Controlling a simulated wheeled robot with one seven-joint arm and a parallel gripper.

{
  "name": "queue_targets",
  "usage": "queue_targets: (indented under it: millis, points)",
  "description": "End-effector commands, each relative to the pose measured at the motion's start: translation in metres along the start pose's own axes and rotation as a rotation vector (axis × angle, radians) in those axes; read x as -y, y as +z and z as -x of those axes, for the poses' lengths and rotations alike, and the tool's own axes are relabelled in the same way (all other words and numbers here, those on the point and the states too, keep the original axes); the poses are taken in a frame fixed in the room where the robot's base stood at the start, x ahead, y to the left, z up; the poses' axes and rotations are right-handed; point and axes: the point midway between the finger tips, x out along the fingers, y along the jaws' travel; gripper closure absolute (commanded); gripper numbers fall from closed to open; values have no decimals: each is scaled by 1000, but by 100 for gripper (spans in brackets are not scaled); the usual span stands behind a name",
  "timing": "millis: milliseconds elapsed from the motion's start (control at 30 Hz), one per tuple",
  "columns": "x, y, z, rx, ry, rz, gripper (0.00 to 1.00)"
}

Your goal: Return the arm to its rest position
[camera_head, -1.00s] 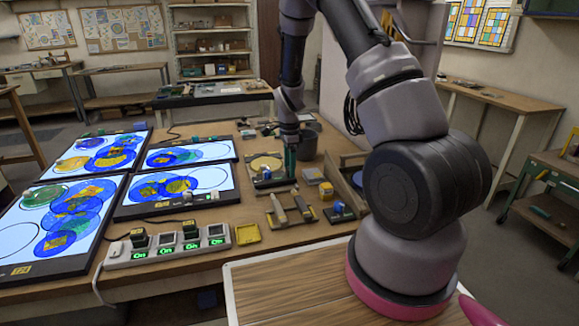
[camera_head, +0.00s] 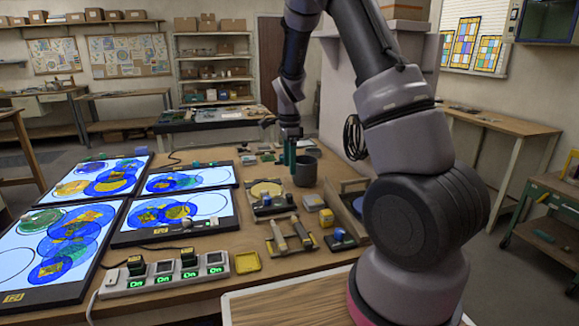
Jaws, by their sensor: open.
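My gripper (camera_head: 290,156) is in the middle of the head view, at the lower end of my arm. It points down with its two green fingers apart and nothing seen between them. It hangs above the back part of the wooden workbench (camera_head: 220,285), just left of a dark grey cup (camera_head: 306,172). In this view the fingers overlap the cup's left side; I cannot tell whether they touch it. My upper arm and shoulder fill the right of the view and hide part of the bench's right side.
Several lit panels (camera_head: 68,271) with coloured glass discs lie on the left. A switch strip (camera_head: 160,283), a yellow tray (camera_head: 247,263), a yellow block (camera_head: 326,218) and brushes (camera_head: 302,233) are in front. A wooden divider (camera_head: 335,207) stands right of them. Air above the bench is clear.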

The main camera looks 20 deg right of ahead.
Motion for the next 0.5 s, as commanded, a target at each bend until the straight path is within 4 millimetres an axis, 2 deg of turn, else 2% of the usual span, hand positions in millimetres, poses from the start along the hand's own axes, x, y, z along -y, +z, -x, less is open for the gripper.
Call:
queue_targets:
  millis: [133, 233, 367, 500]
  points:
    - [-1, 0, 3, 3, -4, 6, 32]
    - [-5, 0, 22, 20, -28, 41, 32]
    - [-22, 0, 70, 58, -94, 148, 32]
    - [-53, -1, 129, 88, -191, 313, 32]
